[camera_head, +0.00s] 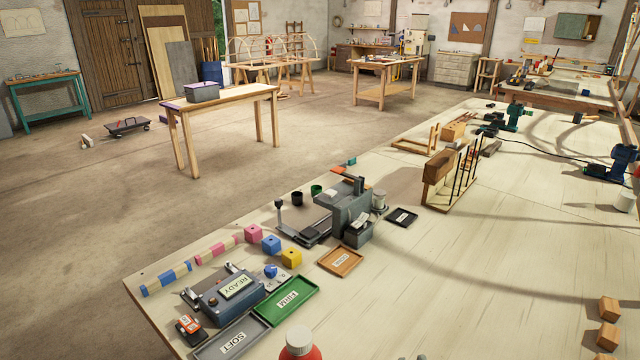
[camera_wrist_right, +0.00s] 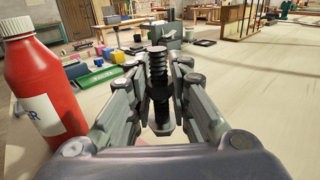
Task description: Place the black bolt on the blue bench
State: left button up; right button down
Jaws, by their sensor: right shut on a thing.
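In the right wrist view my right gripper (camera_wrist_right: 160,78) is shut on the black bolt (camera_wrist_right: 160,95). The bolt is threaded, stands roughly upright between the fingers and has its wide head at the lower end. A blue-green bench (camera_head: 45,82) stands far off at the left wall in the head view, with small items on its top. My left gripper is in neither view, and my right one does not show in the head view.
A red bottle (camera_wrist_right: 42,95) stands close to the left of my right gripper. The large pale workbench (camera_head: 470,270) holds a green tray (camera_head: 262,312), coloured cubes and tools. A wooden bench (camera_head: 235,96) with a grey box stands mid-floor. A low trolley (camera_head: 127,126) lies near the blue-green bench.

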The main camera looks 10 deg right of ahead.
jog(key=shift+m+h, duration=0.4)
jog(key=shift+h, duration=0.2)
jog(key=w+d+f+p, duration=0.1)
jog(key=w+d, duration=0.2)
jog(key=w, duration=0.3)
jog(key=w+d+f+p, duration=0.1)
jog(key=w+d, duration=0.3)
jog(key=w, duration=0.2)
jog(key=w+d+f, duration=0.1)
jog(key=w+d, duration=0.2)
jog(key=w, duration=0.3)
jog(key=shift+d+f+p, duration=0.35)
jog(key=shift+d+p, duration=0.05)
jog(key=shift+f, duration=0.2)
jog(key=shift+f+b, duration=1)
jog(key=shift+f, duration=0.6)
jog(key=shift+f, duration=0.25)
jog(key=c, duration=1.5)
grip_release()
jog(key=shift+r, duration=0.1)
